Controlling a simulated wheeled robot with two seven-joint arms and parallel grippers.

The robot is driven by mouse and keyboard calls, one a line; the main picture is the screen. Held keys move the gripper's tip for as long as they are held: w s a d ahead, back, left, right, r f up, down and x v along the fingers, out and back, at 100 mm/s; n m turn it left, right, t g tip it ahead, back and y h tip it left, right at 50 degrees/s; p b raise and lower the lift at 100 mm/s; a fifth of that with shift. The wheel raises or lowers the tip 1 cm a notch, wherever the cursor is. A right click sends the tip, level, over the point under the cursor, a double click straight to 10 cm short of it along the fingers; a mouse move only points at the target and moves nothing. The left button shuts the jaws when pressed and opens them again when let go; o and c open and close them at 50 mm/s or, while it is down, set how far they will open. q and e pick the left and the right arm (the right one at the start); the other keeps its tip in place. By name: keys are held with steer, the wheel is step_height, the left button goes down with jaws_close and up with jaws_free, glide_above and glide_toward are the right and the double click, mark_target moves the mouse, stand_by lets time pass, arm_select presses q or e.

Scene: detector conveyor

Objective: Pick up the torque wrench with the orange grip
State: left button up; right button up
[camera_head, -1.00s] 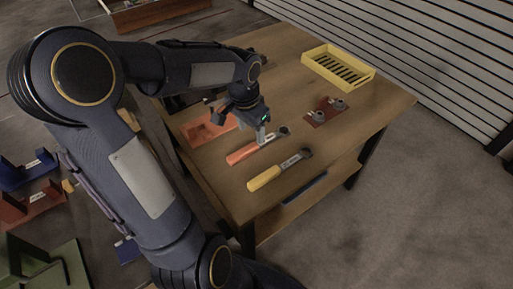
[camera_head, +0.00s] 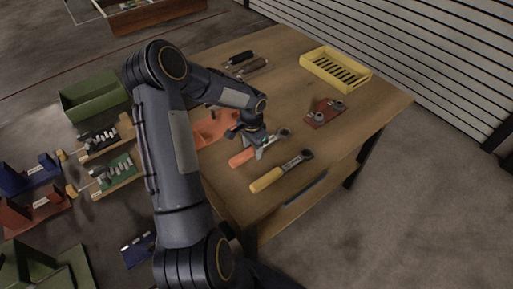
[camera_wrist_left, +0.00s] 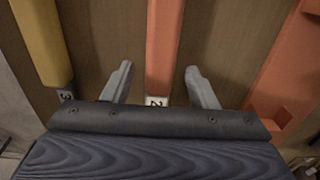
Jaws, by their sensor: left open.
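The torque wrench with the orange grip (camera_head: 243,158) lies on the wooden table, its metal head pointing to the upper right. In the left wrist view its orange grip (camera_wrist_left: 163,45) runs between my two fingers, with a white label marked 2 at its near end. My left gripper (camera_head: 260,153) is over this wrench, fingers apart on either side of it; it also shows in the left wrist view (camera_wrist_left: 160,82). A yellow-grip wrench (camera_head: 268,179) lies beside it, nearer the table's front edge; it also shows in the left wrist view (camera_wrist_left: 42,40). My right gripper is not seen.
An orange-red tray (camera_head: 212,128) lies just behind the wrench. A yellow slotted crate (camera_head: 337,82) and a small red plate with metal parts (camera_head: 318,117) are at the right. Dark-handled tools (camera_head: 240,58) lie at the back. The table between wrenches and crate is mostly clear.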

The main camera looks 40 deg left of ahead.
arm_select(q)
steer(key=shift+f, duration=0.3)
jaws_close()
steer(key=shift+r, duration=0.1)
